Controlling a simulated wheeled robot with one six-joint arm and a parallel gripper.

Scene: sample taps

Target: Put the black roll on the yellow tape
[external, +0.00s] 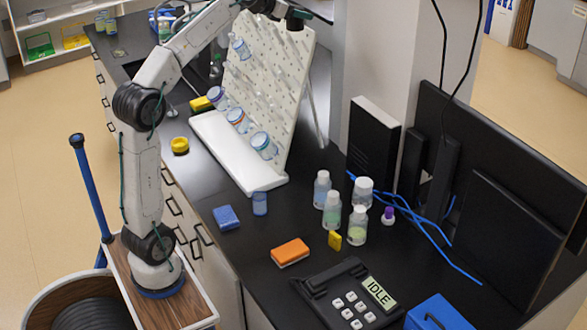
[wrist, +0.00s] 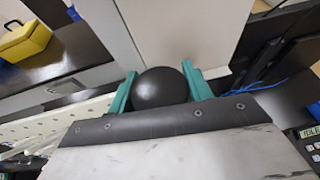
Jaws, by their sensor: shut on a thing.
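My gripper (wrist: 160,78) is shut on the black roll (wrist: 160,90), which shows as a smooth, rounded dark shape between the two green fingers in the wrist view. In the external view my arm reaches up and to the right, so my gripper is at the top edge, high over the white pegboard; the roll cannot be made out clearly there. The yellow tape (external: 180,146) is a short round roll lying on the black counter near its left edge, left of the pegboard and well below my gripper. Nothing is seen on top of it.
The pegboard (external: 262,85) holds several bottles above its white tray (external: 222,150). A yellow sponge (external: 202,103) lies behind the tape. Several bottles, a blue sponge (external: 226,217) and an orange sponge (external: 290,252) stand or lie nearer the front. A pillar and monitors bound the right side.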

